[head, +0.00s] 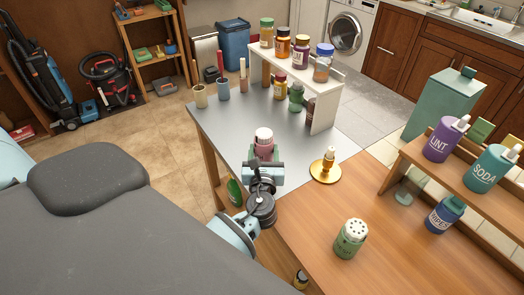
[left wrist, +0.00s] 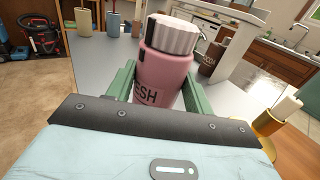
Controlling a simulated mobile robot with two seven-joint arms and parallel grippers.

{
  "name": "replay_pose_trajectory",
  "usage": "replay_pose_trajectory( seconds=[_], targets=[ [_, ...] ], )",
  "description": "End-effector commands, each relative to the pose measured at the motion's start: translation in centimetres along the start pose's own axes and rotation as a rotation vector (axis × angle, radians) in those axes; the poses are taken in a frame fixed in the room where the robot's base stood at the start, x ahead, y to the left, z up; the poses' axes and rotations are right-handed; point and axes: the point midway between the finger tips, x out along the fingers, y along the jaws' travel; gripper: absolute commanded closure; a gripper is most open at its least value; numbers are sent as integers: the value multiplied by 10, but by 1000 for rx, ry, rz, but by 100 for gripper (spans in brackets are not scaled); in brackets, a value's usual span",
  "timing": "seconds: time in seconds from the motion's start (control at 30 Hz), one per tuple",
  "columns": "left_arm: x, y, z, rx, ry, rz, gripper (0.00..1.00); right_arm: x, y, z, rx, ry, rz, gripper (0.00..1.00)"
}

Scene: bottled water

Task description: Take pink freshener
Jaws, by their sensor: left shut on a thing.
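The pink freshener (head: 264,141) is a pink bottle with a white ribbed cap, near the front of the grey table (head: 225,120). In the left wrist view the pink freshener (left wrist: 162,72) stands between the green fingers, slightly tilted in the picture, with the letters "ESH" showing. My left gripper (head: 263,160) is shut on it, one finger on each side. In the left wrist view my left gripper (left wrist: 160,92) hides the bottle's lower part. I cannot tell whether its base touches the table. My right gripper is not in view.
A gold candle holder (head: 325,170) stands close on the right. A white shelf (head: 325,100) with several jars is behind. A green shaker (head: 350,238) stands on the wooden table, and a wooden rack (head: 440,170) with bottles is at right.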

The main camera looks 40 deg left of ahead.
Motion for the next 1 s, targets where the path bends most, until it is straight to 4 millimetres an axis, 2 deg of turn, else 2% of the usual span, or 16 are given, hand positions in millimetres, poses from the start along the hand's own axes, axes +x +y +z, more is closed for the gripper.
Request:
replay_pose_trajectory(
  seconds=[0.1,0.3,0.5,0.7,1.0],
  targets=[
    [-33,0,0,-1,4,0,74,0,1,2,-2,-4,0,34],
    [-84,0,4,0,5,1,74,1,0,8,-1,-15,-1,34],
    [-118,-1,7,1,5,2,74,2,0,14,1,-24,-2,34],
    [-133,-2,10,1,1,1,74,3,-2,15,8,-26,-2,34],
    [-135,0,15,2,-6,-18,74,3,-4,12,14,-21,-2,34]
  ],
)
